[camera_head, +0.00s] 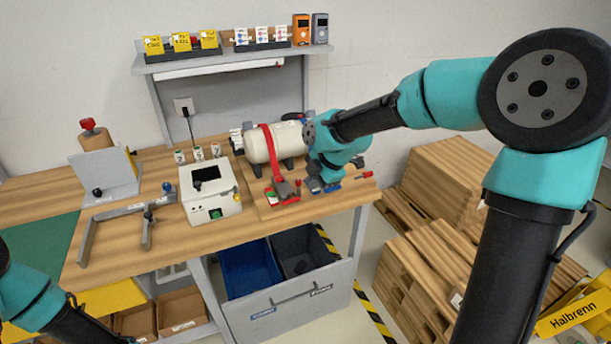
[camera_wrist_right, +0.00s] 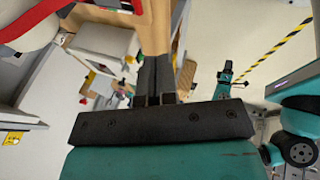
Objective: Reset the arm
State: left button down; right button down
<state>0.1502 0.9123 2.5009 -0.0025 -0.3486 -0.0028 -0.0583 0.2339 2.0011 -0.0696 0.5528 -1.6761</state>
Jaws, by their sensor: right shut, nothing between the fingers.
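My right arm comes in from the right in the head view and reaches over the right part of the workbench (camera_head: 130,240). My right gripper (camera_head: 318,186) is low over the bench's right end, beside the white tank with a red strap (camera_head: 258,146). In the right wrist view, the dark fingers of the right gripper (camera_wrist_right: 157,75) are together with nothing between them. The tank's rounded end and red strap fill the upper left of that view. Part of my left arm shows at the lower left of the head view; its gripper is out of frame.
A white box device (camera_head: 207,192) and a grey metal frame (camera_head: 115,218) are left of the tank. A shelf (camera_head: 225,61) is behind. Blue and dark bins (camera_head: 250,272) sit below; stacked wooden pallets (camera_head: 450,180) stand right.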

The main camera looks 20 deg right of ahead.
jog(key=s+a+f+m+g, duration=0.15)
jog(key=f+m, duration=0.35)
jog(key=f, duration=0.6)
jog(key=s+a+f+m, duration=0.2)
jog(key=s+f+m, duration=0.15)
jog(key=f, duration=0.65)
jog(key=s+a+f+m+g, duration=0.2)
jog(key=s+f+m, duration=1.1)
jog(key=s+f, duration=0.2)
jog(key=shift+x, duration=1.05)
jog(key=shift+d, duration=0.1)
